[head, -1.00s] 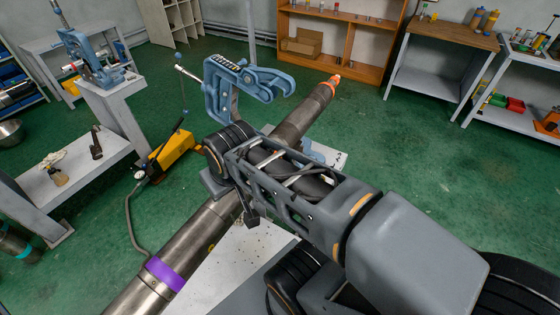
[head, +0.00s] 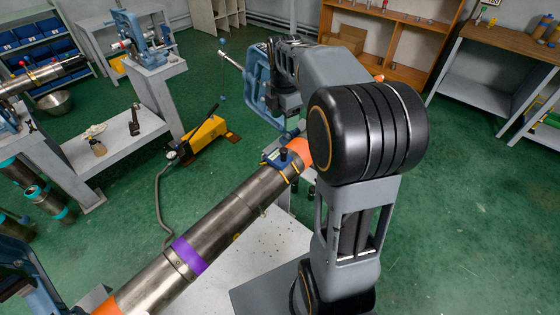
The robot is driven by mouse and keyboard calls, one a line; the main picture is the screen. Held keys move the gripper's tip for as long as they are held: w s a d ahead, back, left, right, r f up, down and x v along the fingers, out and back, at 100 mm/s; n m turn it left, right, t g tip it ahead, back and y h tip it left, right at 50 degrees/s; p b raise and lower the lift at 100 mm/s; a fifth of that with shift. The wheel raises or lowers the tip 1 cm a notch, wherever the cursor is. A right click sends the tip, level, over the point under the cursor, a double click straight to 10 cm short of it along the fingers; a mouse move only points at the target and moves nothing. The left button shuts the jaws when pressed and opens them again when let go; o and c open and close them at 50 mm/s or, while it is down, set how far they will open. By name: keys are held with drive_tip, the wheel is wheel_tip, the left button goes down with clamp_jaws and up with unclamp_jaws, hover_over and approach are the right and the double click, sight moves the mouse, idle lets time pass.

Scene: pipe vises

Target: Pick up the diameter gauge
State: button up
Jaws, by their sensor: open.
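A small dark blue device with yellow edges (head: 283,159) sits on top of the steel pipe (head: 225,217), close to an orange band (head: 301,150). It may be the diameter gauge, but it is too small to be sure. My gripper (head: 288,122) is at the end of my bent arm, just above and behind this device, in front of the blue vise (head: 259,90). It is open and appears apart from the device. The fingertips are small and hard to make out, and my arm hides the far part of the pipe.
The pipe has a purple band (head: 189,256) and runs over a pale bench (head: 235,270). A yellow pump (head: 204,135) with a hose stands on the green floor. A second vise (head: 140,40) stands at the back left, and a wooden shelf (head: 400,45) at the back. The floor at right is clear.

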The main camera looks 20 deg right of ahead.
hover_over(283, 150)
wheel_tip(283, 150, down, 8)
drive_tip(key=shift+d+r, duration=0.15)
drive_tip(key=shift+r, duration=0.05)
drive_tip(key=shift+f+p, duration=0.9)
drive_tip(key=shift+f, duration=1.95)
drive_tip(key=shift+c, duration=0.2)
clamp_jaws()
